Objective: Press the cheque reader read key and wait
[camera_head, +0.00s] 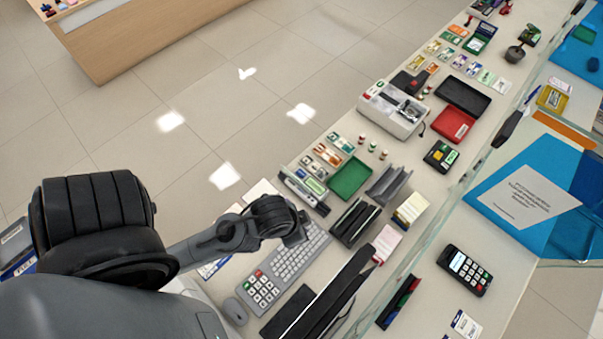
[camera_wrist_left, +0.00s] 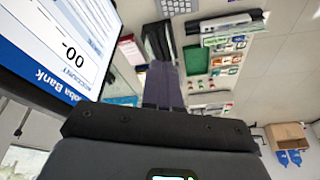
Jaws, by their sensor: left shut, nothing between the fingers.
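A long, low grey and white device with a dark slot, which looks like the cheque reader (camera_head: 303,188), lies at the near-left edge of the counter beyond the keyboard. It also shows in the left wrist view (camera_wrist_left: 228,27), top right of the fingers. Its read key is too small to tell. My left gripper (camera_head: 298,238) is over the keyboard, short of the device and apart from it. In the left wrist view its fingers (camera_wrist_left: 163,84) are together, with nothing between them. My right gripper is not in view.
A keyboard (camera_head: 285,262) lies below my left gripper. A thin dark monitor (camera_head: 325,297) stands at its right. A green tray (camera_head: 350,178), black holders (camera_head: 355,222) and small stacks crowd the counter beyond. A glass screen runs along the right.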

